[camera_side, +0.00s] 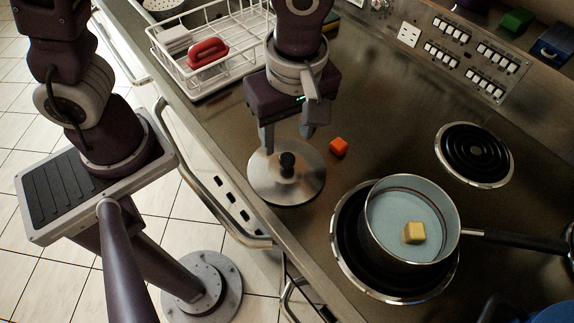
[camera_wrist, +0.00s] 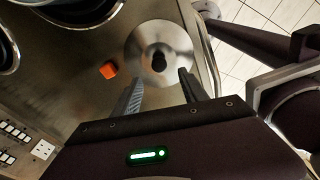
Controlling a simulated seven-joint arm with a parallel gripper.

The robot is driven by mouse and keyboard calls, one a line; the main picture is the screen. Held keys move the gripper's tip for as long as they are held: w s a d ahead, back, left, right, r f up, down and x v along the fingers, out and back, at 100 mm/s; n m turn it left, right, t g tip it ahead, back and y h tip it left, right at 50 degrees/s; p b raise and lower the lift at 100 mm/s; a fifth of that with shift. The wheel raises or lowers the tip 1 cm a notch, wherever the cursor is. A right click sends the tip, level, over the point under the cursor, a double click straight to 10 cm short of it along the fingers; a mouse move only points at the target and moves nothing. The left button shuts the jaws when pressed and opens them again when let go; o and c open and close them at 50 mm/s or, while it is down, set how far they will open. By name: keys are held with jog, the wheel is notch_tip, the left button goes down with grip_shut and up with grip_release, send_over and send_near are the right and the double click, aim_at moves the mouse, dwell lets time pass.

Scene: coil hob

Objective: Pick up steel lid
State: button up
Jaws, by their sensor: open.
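The steel lid (camera_side: 263,184) is a round, shiny disc with a black knob (camera_side: 287,164). It lies flat on the steel counter near its front edge. The lid also shows in the wrist view (camera_wrist: 143,41), with its dark knob near the disc's middle. My gripper (camera_side: 288,139) is above the lid and points down. In the wrist view my gripper (camera_wrist: 160,82) has its two fingers spread apart with nothing between them. The fingers lie over the near part of the lid, short of the knob in that view. I cannot tell the exact height of the fingertips over the lid.
An orange cube (camera_side: 339,147) lies right of the lid. A saucepan (camera_side: 374,231) with a yellow block (camera_side: 413,232) stands on the front coil, its handle pointing right. A bare coil burner (camera_side: 474,153) is behind it. A white dish rack (camera_side: 175,81) holds a red-handled item (camera_side: 207,53).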

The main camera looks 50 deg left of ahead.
aim_at(287, 158)
notch_tip(287, 158, down, 5)
jog(key=shift+f, duration=0.15)
grip_shut()
dwell(1.4)
